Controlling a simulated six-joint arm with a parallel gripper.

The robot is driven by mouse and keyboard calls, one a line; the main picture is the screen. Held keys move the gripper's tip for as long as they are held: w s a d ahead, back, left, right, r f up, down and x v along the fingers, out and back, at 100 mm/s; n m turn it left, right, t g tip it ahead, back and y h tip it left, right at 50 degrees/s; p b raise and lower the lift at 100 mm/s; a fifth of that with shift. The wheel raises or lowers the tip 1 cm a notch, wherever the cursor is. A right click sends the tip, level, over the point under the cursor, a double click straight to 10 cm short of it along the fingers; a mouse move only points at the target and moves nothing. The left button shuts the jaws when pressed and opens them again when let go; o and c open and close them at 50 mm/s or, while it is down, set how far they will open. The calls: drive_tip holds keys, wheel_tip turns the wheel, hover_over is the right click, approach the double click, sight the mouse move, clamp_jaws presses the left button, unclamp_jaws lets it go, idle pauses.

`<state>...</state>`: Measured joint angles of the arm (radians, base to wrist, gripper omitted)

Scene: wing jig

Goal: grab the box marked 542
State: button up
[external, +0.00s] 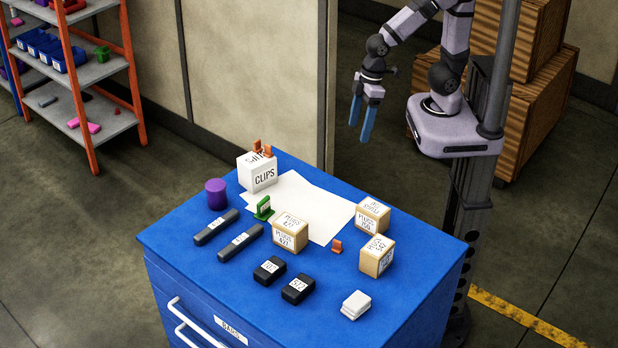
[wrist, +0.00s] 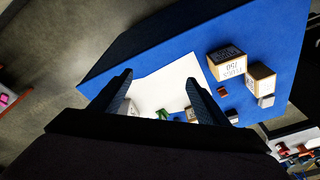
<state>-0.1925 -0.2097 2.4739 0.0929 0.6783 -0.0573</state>
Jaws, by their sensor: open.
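Two small black boxes lie near the front of the blue cabinet top in the external view. The right black box (external: 298,288) has a white label that may read 542 or 512; the left black box (external: 270,270) has a different number, too small to be sure of. I cannot pick out either black box in the wrist view. My gripper (external: 361,128) is open and empty, with its blue fingers pointing down, high beyond the cabinet's back edge and far from the boxes. Its two dark fingers (wrist: 160,77) stand apart in the wrist view.
Tan PLUGS boxes (external: 290,232) (external: 372,214) (external: 377,255), a white CLIPS box (external: 264,172), a purple cylinder (external: 216,194), dark bars (external: 240,243), a green clip (external: 264,208), an orange clip (external: 337,246) and a white stack (external: 355,305) stand around white paper (external: 310,205).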

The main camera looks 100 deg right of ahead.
drive_tip(key=w+a+f+n+t+y+b, duration=0.1)
drive_tip(key=w+a+n+t+y+b, duration=0.1)
drive_tip(key=a, duration=0.8)
drive_tip(key=w+a+f+n+t+y+b, duration=0.1)
drive_tip(key=w+a+n+t+y, duration=0.15)
drive_tip(key=a, duration=0.85)
drive_tip(key=s+a+r+n+t+y+b, duration=0.1)
drive_tip(key=s+a+r+y, duration=0.15)
drive_tip(key=a, duration=0.35)
drive_tip(key=s+a+r+n+t+y+b, duration=0.1)
drive_tip(key=s+a+n+y+b, duration=0.1)
drive_tip(key=s+a, duration=0.35)
approach(368, 261)
drive_tip(key=shift+w+a+t+p, duration=0.3)
drive_tip(key=shift+w+a, duration=0.2)
drive_tip(key=shift+a, duration=0.25)
drive_tip(key=shift+f, duration=0.4)
drive_tip(key=shift+p+x, duration=0.85)
drive_tip(key=shift+x, duration=0.75)
drive_tip(key=shift+f+p+x, duration=0.2)
drive_tip(key=shift+p+x, duration=0.65)
drive_tip(key=shift+x, duration=1.25)
drive_tip(key=shift+s, duration=0.15)
drive_tip(key=shift+c, duration=0.4)
